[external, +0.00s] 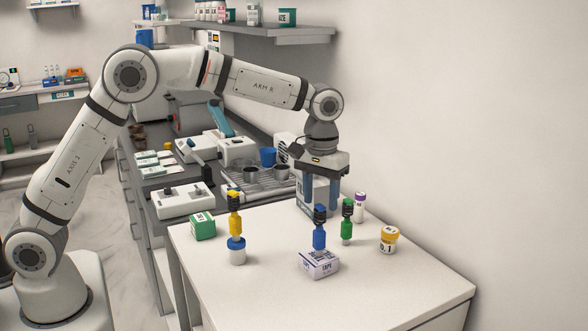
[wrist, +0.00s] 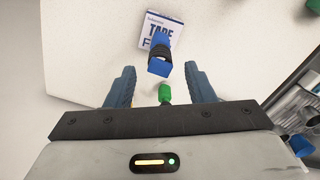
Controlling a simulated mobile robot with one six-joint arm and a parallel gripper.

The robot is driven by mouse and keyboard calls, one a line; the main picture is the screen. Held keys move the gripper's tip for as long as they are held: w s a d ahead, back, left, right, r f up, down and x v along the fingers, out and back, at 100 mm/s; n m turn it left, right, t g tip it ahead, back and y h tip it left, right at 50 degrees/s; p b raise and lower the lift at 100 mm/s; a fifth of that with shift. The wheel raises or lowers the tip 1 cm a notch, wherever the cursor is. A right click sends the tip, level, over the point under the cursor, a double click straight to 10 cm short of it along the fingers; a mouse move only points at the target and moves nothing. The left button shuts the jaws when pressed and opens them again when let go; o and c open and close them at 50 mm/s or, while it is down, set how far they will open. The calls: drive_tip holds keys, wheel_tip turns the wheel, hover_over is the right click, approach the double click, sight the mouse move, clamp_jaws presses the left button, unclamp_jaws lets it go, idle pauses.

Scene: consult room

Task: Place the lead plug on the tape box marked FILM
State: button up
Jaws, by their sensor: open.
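Three plugs with black ribbed parts show in the external view: yellow (external: 235,222), blue (external: 319,236) and green (external: 346,228); I cannot tell which is the lead plug. The tape box (external: 318,265) is white and purple. In the wrist view the tape box (wrist: 177,22) reads TAPE and an F, the rest hidden by the blue plug (wrist: 158,66). The blue plug appears to stand upright on the box.
The yellow plug stands on a blue-topped white jar (external: 237,252). A wire rack with cups (external: 262,180) is behind. The table's front right is clear.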

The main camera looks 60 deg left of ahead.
wheel_tip(320, 180, up, 8)
drive_tip(key=s+a+r+m, duration=0.1)
drive_tip(key=s+a+r, duration=0.25)
drive_tip(key=s, duration=0.35)
drive_tip(key=s+a+f+m+t, duration=0.1)
drive_tip(key=s+a+f, duration=0.1)
drive_tip(key=s, duration=0.7)
drive_tip(key=s+a+f+m+t, duration=0.1)
drive_tip(key=s+a+f+m, duration=0.1)
drive_tip(key=s, duration=0.8)
drive_tip(key=s+a+f+m+t, duration=0.1)
drive_tip(key=s+a+f, duration=0.3)
drive_tip(key=s, duration=0.5)
drive_tip(key=shift+s+a+f, duration=0.2)
drive_tip(key=shift+s+f, duration=0.05)
drive_tip(key=shift+f, duration=0.2)
